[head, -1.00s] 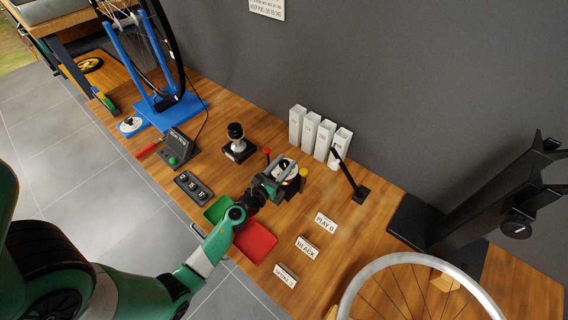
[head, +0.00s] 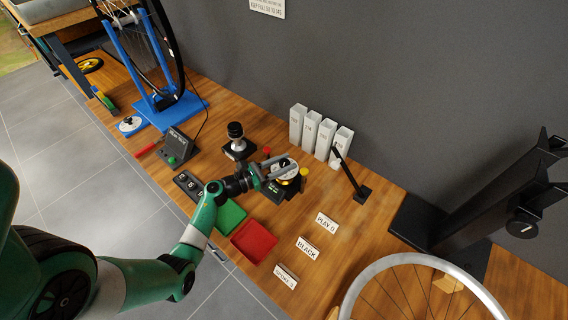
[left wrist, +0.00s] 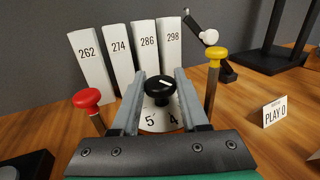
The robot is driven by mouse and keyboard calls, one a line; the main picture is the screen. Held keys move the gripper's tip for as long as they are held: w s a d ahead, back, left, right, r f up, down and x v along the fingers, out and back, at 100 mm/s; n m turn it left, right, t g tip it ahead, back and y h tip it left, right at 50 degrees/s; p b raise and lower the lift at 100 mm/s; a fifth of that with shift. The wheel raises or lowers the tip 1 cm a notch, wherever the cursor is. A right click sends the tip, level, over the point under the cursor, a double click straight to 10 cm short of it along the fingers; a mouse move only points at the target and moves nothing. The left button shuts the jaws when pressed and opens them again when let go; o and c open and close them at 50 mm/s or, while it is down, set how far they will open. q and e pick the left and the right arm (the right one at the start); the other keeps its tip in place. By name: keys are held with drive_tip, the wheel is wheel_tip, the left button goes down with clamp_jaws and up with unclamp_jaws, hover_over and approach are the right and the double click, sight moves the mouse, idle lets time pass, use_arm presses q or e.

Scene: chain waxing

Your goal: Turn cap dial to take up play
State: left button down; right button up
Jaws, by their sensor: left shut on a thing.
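My left gripper (head: 276,170) is over the dial fixture (head: 276,193) near the middle of the bench. In the left wrist view, its two fingers (left wrist: 160,95) are shut on the black cap dial (left wrist: 160,90), a round knob with a white pointer line. Below the knob, a white scale plate (left wrist: 158,122) shows the numbers 5 and 4. A red-topped post (left wrist: 87,98) stands to the left and a yellow-topped post (left wrist: 216,55) to the right of the dial. My right gripper is not in view.
White numbered blocks (head: 313,130) stand behind the dial, beside a black angled arm (head: 350,174). A "PLAY 0" card (head: 326,223) and a "BLACK" card (head: 307,249) lie front right. A red tray (head: 254,241) and green tray (head: 230,215) lie in front.

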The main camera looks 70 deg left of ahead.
use_arm(q)
drive_tip(key=shift+c, duration=2.2)
unclamp_jaws()
drive_tip(key=shift+w, duration=0.1)
drive_tip(key=s+d+p, duration=0.1)
drive_tip(key=s+p, duration=0.2)
drive_tip(key=s, duration=0.8)
drive_tip(key=shift+s, duration=0.35)
